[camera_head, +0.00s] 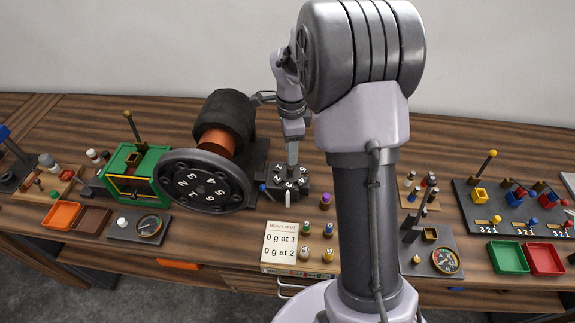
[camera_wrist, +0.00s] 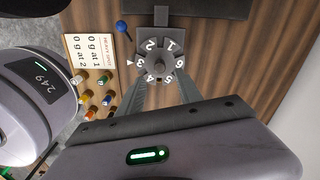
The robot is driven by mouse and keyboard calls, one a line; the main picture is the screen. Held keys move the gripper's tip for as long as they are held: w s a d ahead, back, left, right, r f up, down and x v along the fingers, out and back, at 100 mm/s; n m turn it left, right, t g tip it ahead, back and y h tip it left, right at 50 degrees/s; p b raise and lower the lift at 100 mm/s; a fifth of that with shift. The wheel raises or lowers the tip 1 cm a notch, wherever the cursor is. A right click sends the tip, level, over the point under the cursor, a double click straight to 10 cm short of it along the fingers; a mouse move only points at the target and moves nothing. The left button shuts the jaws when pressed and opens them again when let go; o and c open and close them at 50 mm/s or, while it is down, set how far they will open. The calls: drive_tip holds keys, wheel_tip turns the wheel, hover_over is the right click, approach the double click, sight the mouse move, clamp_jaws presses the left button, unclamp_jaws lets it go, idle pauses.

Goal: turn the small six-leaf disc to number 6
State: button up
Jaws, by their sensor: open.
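The small six-leaf disc (camera_head: 290,184) is dark grey with white numbers and stands on the bench right of the large wheel. It also shows in the wrist view (camera_wrist: 160,62), with a knob at its centre. A small white pointer (camera_wrist: 130,63) beside it points at leaf 3; leaf 6 (camera_wrist: 177,64) is on the opposite side. In the head view the white pointer (camera_head: 288,199) stands at the disc's front. My gripper (camera_wrist: 159,84) is open, its two fingers reaching toward the disc from either side. I cannot tell whether they touch it. In the head view my gripper (camera_head: 292,156) is above the disc.
A large numbered wheel (camera_head: 203,181) on an orange-and-black dynamo stands close left. A blue-headed pin (camera_wrist: 122,26) is beside the disc. A gauge panel (camera_head: 432,258) is to the right.

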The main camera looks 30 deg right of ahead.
sight(290, 171)
wheel_tip(290, 171, down, 6)
drive_tip(key=shift+f+b, duration=0.1)
drive_tip(key=shift+b, duration=0.45)
clamp_jaws()
